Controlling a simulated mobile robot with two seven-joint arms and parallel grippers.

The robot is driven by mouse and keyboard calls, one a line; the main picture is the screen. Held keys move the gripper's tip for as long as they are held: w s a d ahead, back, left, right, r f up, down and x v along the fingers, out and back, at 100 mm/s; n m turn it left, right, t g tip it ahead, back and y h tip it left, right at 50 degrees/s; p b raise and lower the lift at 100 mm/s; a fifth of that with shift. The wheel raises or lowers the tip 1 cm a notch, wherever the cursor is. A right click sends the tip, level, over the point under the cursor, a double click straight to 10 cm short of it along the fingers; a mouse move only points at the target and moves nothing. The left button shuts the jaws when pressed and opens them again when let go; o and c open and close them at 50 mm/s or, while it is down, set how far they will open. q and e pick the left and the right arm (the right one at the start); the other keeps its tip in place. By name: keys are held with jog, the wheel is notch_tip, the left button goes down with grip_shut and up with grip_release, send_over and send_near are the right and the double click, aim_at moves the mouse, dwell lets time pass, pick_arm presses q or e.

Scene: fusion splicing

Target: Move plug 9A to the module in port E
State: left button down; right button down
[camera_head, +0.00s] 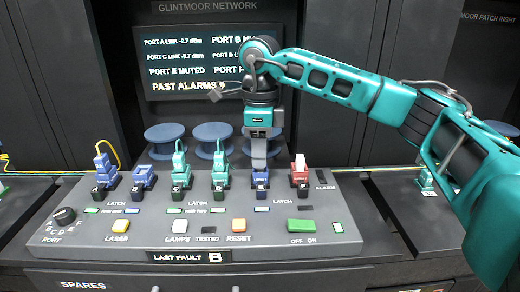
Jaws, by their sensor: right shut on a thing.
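My right gripper (260,168) points straight down at the fifth socket from the left on the sloped console. It is shut, with its grey fingers just above or touching the blue module (261,180) there, port E by its place in the row. What it grips is hidden between the fingers, so I cannot tell whether it is plug 9A. A blue plug with a yellow cable (103,163) stands in the first socket. Teal plugs stand in the third (180,165) and fourth (219,165) sockets. No plug label is readable. My left gripper is not in view.
A blue module (143,175) without a visible plug sits second. A red module with a white top (300,170) sits close right of my gripper. Spools (165,140) stand behind the console. The screen (205,62) reads PORT E MUTED. Buttons and a port knob (64,215) line the front.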

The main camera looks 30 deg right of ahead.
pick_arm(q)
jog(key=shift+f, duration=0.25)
pick_arm(e)
jog(key=shift+f, duration=0.4)
jog(key=c, duration=0.8)
grip_release()
jog(key=shift+o, duration=0.2)
pick_arm(q)
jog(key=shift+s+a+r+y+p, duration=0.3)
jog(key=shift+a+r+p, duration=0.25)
jog(key=shift+p, duration=0.45)
pick_arm(e)
notch_tip(320, 180, up, 13)
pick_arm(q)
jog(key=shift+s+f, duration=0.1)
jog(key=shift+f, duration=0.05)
